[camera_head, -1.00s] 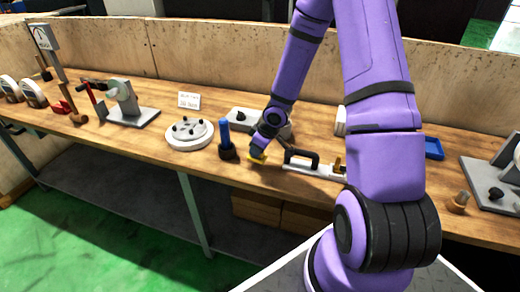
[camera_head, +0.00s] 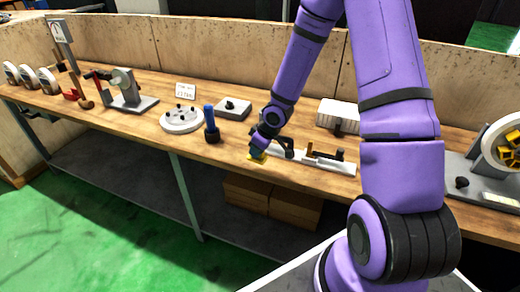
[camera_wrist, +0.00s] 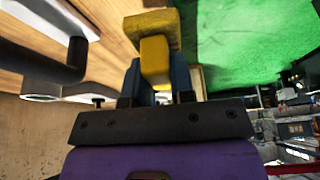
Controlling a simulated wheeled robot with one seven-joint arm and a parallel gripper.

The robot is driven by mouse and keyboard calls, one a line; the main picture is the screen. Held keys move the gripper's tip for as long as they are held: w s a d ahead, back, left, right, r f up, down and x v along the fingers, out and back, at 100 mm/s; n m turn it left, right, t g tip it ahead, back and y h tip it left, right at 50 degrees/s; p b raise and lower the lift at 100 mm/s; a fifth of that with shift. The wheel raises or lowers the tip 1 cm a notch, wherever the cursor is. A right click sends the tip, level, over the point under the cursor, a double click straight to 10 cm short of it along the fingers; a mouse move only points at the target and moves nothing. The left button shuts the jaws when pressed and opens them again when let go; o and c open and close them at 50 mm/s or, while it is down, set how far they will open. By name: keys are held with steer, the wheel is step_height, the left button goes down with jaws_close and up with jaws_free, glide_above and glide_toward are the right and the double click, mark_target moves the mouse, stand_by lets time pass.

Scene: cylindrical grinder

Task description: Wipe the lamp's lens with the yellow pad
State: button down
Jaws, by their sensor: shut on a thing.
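The yellow pad (camera_head: 256,155) is low at the bench's front edge in the head view. In the wrist view the yellow pad (camera_wrist: 150,27) shows a wide flat part and a narrower yellow grip block. My gripper (camera_wrist: 157,75) has its blue fingers shut on that block; in the head view my gripper (camera_head: 260,147) is partly hidden by its own wrist. A blue cylinder on a wider black end (camera_head: 211,125), possibly the lamp, stands upright on the bench left of my gripper. No lens can be made out.
A long pale tool with a black handle (camera_head: 330,162) lies close right of my gripper. The wooden bench (camera_head: 225,155) also holds a round grey plate (camera_head: 182,122), a grey block (camera_head: 233,108), a white box (camera_head: 338,112) and a grey machine with a wheel (camera_head: 485,175).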

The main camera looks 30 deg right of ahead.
steer(key=shift+s, duration=0.1)
steer(key=c, duration=1.5)
jaws_free()
steer(key=shift+c, duration=1.5)
